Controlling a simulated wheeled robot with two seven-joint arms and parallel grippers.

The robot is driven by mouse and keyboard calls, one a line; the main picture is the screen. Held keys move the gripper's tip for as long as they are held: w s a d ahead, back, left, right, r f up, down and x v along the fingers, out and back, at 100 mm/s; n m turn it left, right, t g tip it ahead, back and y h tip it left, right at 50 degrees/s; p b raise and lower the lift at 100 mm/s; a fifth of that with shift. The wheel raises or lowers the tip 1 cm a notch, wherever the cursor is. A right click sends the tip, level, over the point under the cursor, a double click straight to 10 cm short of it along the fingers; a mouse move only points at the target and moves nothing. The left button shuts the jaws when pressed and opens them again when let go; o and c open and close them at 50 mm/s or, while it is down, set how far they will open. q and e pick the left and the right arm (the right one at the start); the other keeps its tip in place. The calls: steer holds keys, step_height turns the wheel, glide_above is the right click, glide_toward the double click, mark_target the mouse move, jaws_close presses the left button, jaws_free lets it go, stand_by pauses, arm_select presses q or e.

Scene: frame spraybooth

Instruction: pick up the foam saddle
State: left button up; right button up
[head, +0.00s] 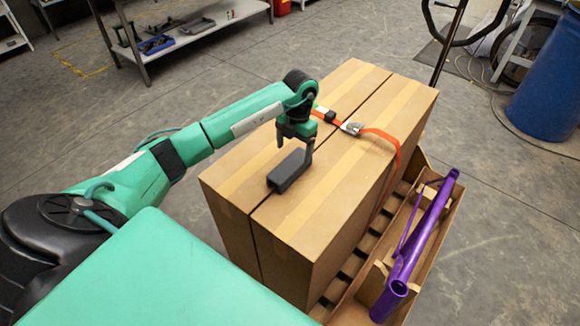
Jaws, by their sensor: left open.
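A dark grey block (289,171), which I take to be the foam saddle, lies flat on top of the cardboard boxes (330,190), near their front left end and across the seam between them. My left gripper (296,150) points down just above the block's far end. Its fingers are apart, one on the left and one reaching down at the right beside the block. I cannot tell whether that finger touches the block. My right gripper is not in view.
An orange strap (378,134) with a metal buckle crosses the boxes behind the gripper. A purple bike frame (421,235) rests in a wooden carrier to the right. A blue barrel (548,85) stands at far right, a metal shelf (200,35) at the back.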

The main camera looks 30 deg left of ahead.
mark_target(290, 164)
arm_select(q)
steer(key=shift+s+f, duration=0.1)
steer(key=shift+f, duration=1.1)
steer(key=shift+s+a+f+p, duration=0.1)
steer(key=shift+s+f+p, duration=0.05)
steer(key=shift+f+p, duration=0.2)
steer(key=f, duration=0.1)
steer(key=f+p, duration=0.1)
steer(key=f, duration=0.1)
steer(key=shift+s+a+f, duration=0.2)
steer(key=shift+s, duration=0.05)
steer(key=shift+f, duration=0.45)
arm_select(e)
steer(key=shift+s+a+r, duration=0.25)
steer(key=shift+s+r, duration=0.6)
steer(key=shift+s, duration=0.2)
arm_select(q)
steer(key=c, duration=1)
